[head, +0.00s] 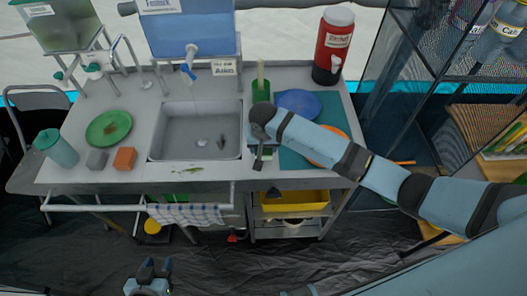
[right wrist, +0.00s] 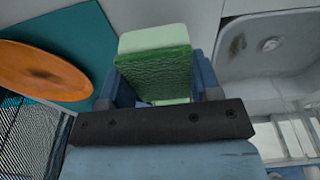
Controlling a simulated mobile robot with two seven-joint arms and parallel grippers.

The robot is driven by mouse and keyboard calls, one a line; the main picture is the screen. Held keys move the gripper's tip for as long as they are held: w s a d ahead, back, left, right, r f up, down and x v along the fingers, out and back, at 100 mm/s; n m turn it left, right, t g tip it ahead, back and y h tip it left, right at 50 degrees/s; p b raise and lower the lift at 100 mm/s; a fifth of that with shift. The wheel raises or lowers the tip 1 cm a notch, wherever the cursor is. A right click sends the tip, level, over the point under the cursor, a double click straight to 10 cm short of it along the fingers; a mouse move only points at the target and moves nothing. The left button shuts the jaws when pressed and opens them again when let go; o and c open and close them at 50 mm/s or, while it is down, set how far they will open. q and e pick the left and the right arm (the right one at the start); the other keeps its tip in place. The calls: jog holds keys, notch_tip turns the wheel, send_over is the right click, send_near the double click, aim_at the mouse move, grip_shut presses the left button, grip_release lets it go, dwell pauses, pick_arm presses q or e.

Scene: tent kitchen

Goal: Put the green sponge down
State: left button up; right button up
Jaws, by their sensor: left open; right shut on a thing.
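The green sponge (right wrist: 155,62) is held between the fingers of my right gripper (right wrist: 155,92) in the right wrist view. It has a pale top face and a darker green side. In the head view my right gripper (head: 260,152) is over the counter strip between the sink (head: 195,130) and the teal mat (head: 290,160); the arm largely hides the sponge there. I cannot tell whether the sponge touches the counter. My left gripper (head: 150,270) is open and empty at the bottom of the head view, away from the counter.
A grey block (head: 97,159), an orange block (head: 125,158), a green plate (head: 109,128) and a teal cup (head: 56,148) stand left of the sink. A blue plate (head: 298,103) and an orange plate (head: 326,147) lie on the right. A green holder (head: 260,91) stands behind my right wrist.

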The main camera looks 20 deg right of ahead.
aim_at(263, 153)
jog(key=shift+f, duration=1.8)
jog(key=o, duration=0.9)
jog(key=shift+f, duration=0.15)
